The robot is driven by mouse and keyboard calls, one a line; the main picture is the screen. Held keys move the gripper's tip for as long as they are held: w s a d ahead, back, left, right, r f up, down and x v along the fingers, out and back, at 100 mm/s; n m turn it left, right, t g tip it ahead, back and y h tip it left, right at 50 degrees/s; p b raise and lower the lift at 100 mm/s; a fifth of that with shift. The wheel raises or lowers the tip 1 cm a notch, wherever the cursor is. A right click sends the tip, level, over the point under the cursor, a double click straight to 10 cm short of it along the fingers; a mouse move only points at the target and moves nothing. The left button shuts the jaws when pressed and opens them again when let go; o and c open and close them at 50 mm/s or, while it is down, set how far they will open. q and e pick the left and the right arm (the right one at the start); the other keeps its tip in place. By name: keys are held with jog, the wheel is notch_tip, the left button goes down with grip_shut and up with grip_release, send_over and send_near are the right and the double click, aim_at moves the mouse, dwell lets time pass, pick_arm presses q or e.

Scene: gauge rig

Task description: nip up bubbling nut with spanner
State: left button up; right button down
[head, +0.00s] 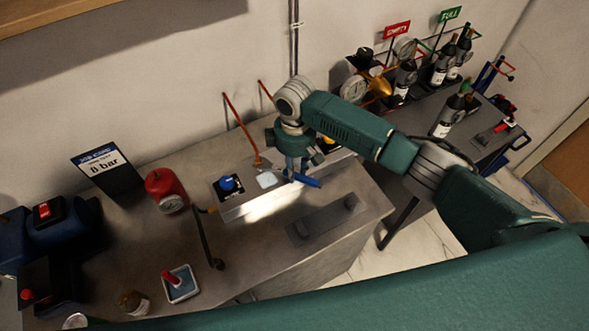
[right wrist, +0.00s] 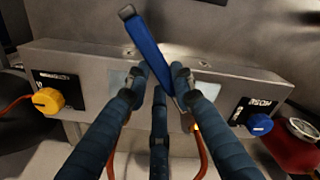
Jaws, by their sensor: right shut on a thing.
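My right gripper (head: 297,170) is over the grey metal rig box (head: 243,206), pointing down. It is shut on a blue spanner (head: 307,180). In the right wrist view, the spanner (right wrist: 150,50) slants between the fingers (right wrist: 163,85), its dark end up and to the left. Its other end is hidden between the fingers. A small brass-coloured spot (right wrist: 195,127) shows low behind the right finger; I cannot tell whether it is a nut. No bubbles can be made out. My left gripper is not in view.
The box has a blue knob (head: 228,184) and a yellow knob (right wrist: 48,100). A red round gauge body (head: 166,189) and an 8 bar sign (head: 106,172) stand left. A small tray (head: 183,292) sits at the front. Bottles (head: 447,112) stand back right. A dark plate (head: 327,219) lies on the bench.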

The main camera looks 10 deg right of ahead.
jog(key=shift+w+d+n+b, duration=0.3)
jog(key=shift+w+n, duration=0.35)
jog(key=shift+n, duration=0.05)
jog(key=shift+s+d, duration=0.1)
jog(key=shift+d, duration=0.05)
dwell(0.3)
jog(key=shift+s+d+p, duration=0.2)
jog(key=shift+s+d, duration=0.05)
jog(key=shift+d, duration=0.2)
jog(key=shift+s+d+p, duration=0.2)
jog(key=shift+d, duration=0.25)
jog(key=shift+s+d, duration=0.35)
jog(key=shift+d, duration=0.25)
jog(key=shift+s+d, duration=0.3)
jog(key=shift+d, duration=0.25)
jog(key=shift+r, duration=2.3)
